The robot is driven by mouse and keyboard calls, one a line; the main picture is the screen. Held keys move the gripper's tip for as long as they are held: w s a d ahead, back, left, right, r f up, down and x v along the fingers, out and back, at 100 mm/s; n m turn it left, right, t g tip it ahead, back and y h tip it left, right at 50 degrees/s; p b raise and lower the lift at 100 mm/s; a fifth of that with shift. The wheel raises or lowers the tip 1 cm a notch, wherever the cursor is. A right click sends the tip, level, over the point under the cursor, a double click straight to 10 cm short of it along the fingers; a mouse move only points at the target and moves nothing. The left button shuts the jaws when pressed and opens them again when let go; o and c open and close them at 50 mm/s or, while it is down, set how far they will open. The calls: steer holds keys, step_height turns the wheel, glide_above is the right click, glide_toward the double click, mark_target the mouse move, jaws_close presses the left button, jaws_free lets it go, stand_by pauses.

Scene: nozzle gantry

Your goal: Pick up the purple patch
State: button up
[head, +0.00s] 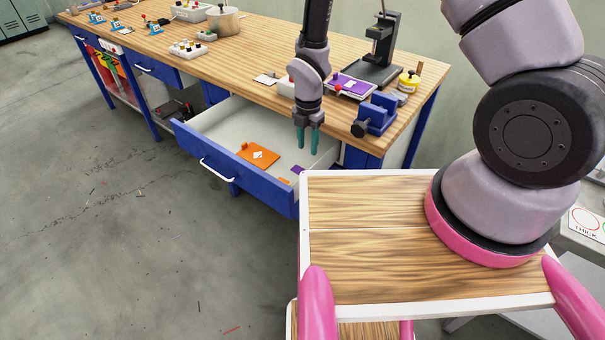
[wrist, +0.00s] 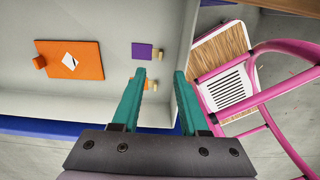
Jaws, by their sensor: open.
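The purple patch (wrist: 141,50) is a small flat square with a tan tab at its right edge. It lies on the floor of the open drawer (head: 187,141). In the head view only a small bit of the purple patch (head: 298,169) shows near the drawer's front right corner. My gripper (head: 308,140) is open and empty, pointing down above the right part of the drawer. In the wrist view its two teal fingertips (wrist: 160,74) are apart, and the patch shows beyond the left fingertip, between neither finger.
An orange plate (wrist: 75,60) with a white diamond lies to the left in the drawer. A small orange patch (wrist: 149,85) is partly hidden behind my left finger. On the workbench (head: 262,50) are a blue vise (head: 376,114) and a tray with a purple panel (head: 350,87).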

mark_target(300, 169)
step_height(300, 169, down, 10)
steer(key=shift+s+r, duration=0.15)
steer(key=shift+r, duration=0.1)
stand_by(0.3)
jaws_close()
